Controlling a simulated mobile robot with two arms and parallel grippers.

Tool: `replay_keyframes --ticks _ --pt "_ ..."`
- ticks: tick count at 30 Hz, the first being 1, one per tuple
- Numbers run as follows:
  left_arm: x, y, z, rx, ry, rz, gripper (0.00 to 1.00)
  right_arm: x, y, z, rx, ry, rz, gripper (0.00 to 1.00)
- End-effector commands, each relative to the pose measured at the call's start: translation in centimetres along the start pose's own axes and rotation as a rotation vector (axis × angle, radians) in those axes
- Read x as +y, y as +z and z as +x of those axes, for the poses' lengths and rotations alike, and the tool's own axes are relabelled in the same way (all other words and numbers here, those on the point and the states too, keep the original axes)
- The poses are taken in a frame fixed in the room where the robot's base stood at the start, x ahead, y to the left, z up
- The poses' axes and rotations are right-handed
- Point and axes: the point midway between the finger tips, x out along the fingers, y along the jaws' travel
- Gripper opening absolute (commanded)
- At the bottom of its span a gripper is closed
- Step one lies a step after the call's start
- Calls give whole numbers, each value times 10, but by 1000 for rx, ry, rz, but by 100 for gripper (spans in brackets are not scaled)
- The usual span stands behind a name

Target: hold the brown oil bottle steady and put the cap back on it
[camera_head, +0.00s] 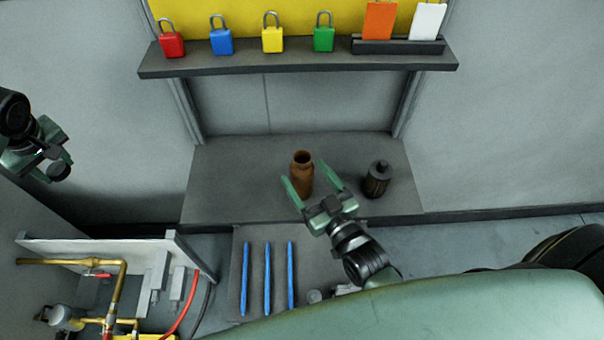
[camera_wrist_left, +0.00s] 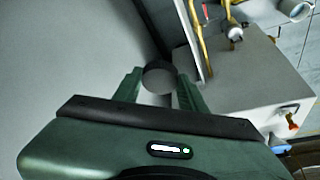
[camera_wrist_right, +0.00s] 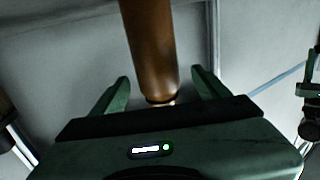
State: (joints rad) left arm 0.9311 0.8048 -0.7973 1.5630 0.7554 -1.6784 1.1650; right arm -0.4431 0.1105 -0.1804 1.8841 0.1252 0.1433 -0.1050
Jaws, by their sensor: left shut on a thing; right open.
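The brown oil bottle (camera_head: 302,177) stands upright and uncapped on the dark bench, its open mouth facing up. My right gripper (camera_head: 303,172) is open, with one finger on each side of the bottle. In the right wrist view the brown bottle (camera_wrist_right: 150,45) shows between the spread fingers (camera_wrist_right: 160,78), with a gap on each side. My left gripper (camera_head: 56,168) is far to the left, away from the bench. It is shut on a dark round cap (camera_wrist_left: 160,76), held between its fingertips in the left wrist view. The cap (camera_head: 60,172) also shows small in the head view.
A dark canister (camera_head: 377,182) stands right of the bottle. A shelf (camera_head: 300,63) with several coloured padlocks hangs above the bench (camera_head: 235,185). Blue rods (camera_head: 267,278) lie on a lower surface in front. Pipework (camera_head: 110,290) stands at lower left. The bench left of the bottle is clear.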

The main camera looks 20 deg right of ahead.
Motion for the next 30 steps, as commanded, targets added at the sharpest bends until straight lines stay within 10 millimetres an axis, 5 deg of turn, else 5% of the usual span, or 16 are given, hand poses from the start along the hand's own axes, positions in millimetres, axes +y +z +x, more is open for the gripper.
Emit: replay_keyframes --ticks 12,22,30 --pt "0 0 -1 0 0 0 4 0 0 8 0 0 0 76" --pt "0 -4 -9 0 0 0 4 2 3 51 1 0 1 76" --pt "0 -4 -9 0 0 0 4 2 4 58 -1 0 1 76"
